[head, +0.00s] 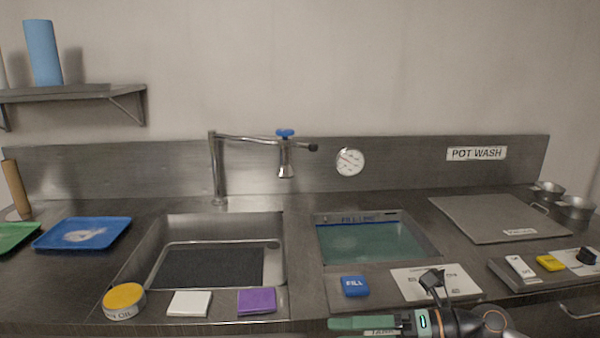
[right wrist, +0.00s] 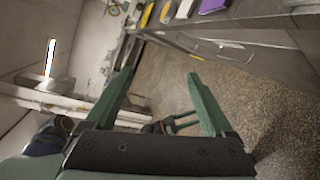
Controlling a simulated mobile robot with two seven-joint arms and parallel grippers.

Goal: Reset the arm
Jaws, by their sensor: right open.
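My right gripper (head: 335,329) is at the bottom edge of the head view, low in front of the counter. Its arm comes in from the right and its green fingers point left. In the right wrist view the two green fingers (right wrist: 162,74) are spread apart with nothing between them. Below them are the floor (right wrist: 165,85) and the counter front. A small dark pronged shape (right wrist: 180,122) shows beyond the gripper base; I cannot tell what it is. My left gripper does not show in the head view.
The steel counter holds a left basin (head: 277,222), a water-filled basin (head: 370,243), a tap (head: 218,170), a blue FILL block (head: 355,286), a white card (head: 430,270), a purple block (head: 257,301), a white block (head: 189,303), a yellow-topped tin (head: 124,300) and a blue tray (head: 60,238).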

